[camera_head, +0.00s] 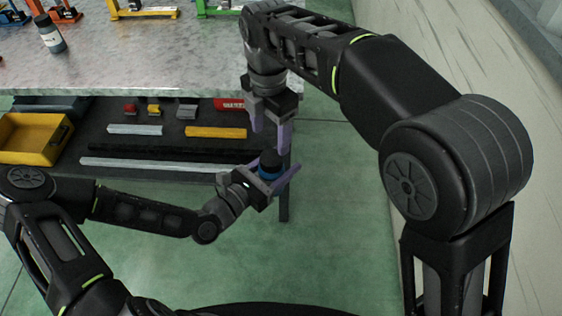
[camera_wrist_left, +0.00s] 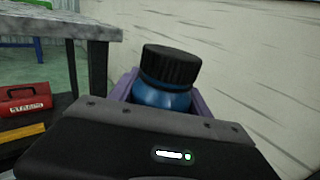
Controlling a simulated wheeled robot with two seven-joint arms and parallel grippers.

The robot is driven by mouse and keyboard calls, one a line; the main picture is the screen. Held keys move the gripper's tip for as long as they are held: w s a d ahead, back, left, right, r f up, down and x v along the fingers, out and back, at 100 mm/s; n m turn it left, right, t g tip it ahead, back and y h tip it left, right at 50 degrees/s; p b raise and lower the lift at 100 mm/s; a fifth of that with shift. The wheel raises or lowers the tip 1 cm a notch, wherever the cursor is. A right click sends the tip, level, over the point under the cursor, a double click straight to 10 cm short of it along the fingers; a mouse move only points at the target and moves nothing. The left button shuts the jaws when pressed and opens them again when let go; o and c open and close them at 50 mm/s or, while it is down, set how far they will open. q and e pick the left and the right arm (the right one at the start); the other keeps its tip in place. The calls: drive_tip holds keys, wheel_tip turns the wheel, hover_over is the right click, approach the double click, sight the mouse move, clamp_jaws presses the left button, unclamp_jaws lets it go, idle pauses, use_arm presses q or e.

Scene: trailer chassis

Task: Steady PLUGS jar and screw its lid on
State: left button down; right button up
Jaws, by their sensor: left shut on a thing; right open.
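The blue jar (camera_head: 267,173) with a black ribbed lid (camera_head: 270,158) is held upright between the purple fingers of my left gripper (camera_head: 276,178), in front of the workbench. In the left wrist view the jar's blue shoulder (camera_wrist_left: 163,97) shows, with the lid (camera_wrist_left: 171,66) on top of it. I cannot tell how tightly the lid sits, and no lettering is visible on the jar. My right gripper (camera_head: 269,136) points down, open and empty, a little above the lid with its fingers apart.
The workbench top (camera_head: 160,60) is behind, with a dark bottle (camera_head: 51,35) at its left. A lower shelf holds a yellow bin (camera_head: 33,138), coloured bars and a red box (camera_wrist_left: 25,99). A pale wall (camera_head: 500,90) stands at the right. Green floor around my grippers is clear.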

sight(271, 158)
wheel_tip(271, 158, down, 8)
drive_tip(key=shift+r, duration=0.25)
